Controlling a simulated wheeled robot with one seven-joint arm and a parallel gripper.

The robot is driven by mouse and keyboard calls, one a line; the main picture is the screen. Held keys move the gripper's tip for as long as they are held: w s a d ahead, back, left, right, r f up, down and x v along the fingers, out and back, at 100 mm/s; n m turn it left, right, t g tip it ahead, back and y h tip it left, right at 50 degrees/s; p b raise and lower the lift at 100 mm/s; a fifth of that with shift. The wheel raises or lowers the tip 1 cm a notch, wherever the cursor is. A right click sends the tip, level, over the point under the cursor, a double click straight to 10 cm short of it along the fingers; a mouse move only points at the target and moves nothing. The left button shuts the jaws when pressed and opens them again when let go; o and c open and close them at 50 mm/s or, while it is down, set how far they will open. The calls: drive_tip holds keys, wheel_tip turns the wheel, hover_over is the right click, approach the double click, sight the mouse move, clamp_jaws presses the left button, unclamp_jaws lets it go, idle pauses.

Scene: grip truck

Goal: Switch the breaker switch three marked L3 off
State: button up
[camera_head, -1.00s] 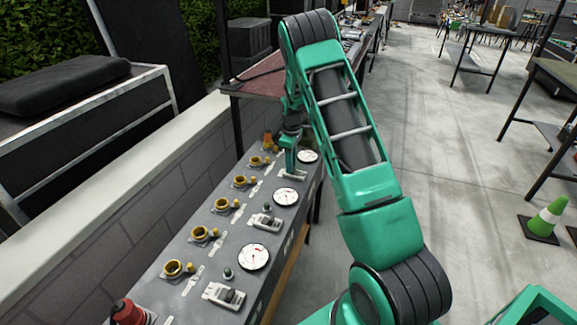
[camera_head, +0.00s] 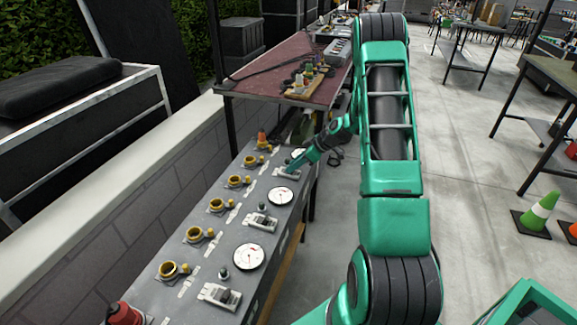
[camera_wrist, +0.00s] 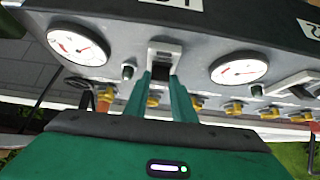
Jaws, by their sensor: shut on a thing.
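The grey panel (camera_head: 160,268) carries a row of breaker switches on pale plates. The near switch (camera_head: 220,295) and the middle switch (camera_head: 262,221) are clear of my arm. My gripper (camera_head: 291,168) is at the far switch (camera_head: 285,173), reaching in slantwise from the right. In the wrist view my two green fingers (camera_wrist: 160,84) close around the dark lever of this switch (camera_wrist: 164,52), whose pale plate shows behind them. The lever's exact position is partly hidden by the fingers. A white label at the top edge of the wrist view is cut off and unreadable.
Round white gauges (camera_head: 249,257) (camera_head: 280,196) sit between the switches. Brass connectors (camera_head: 173,270) line the panel's left side, with a red knob (camera_head: 124,313) at the near end. A red-topped table (camera_head: 275,65) stands beyond.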

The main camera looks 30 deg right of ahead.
drive_tip(key=shift+s+d+f+t+y, duration=0.2)
drive_tip(key=shift+s+d+t+y, duration=0.1)
drive_tip(key=shift+t+y, duration=0.2)
drive_tip(key=shift+s+d+f+t+y, duration=0.25)
drive_tip(key=shift+t+y, duration=0.15)
drive_tip(key=shift+t, duration=0.2)
drive_tip(key=shift+s, duration=0.1)
drive_tip(key=o, duration=1.1)
drive_tip(key=shift+c, duration=0.2)
drive_tip(key=shift+s+d+r, duration=0.2)
drive_tip(key=shift+s+r, duration=0.05)
drive_tip(key=shift+r, duration=0.05)
drive_tip(key=v, duration=0.9)
drive_tip(key=shift+s+d, duration=0.25)
drive_tip(key=shift+s, duration=0.1)
drive_tip(key=shift+a+r, duration=0.1)
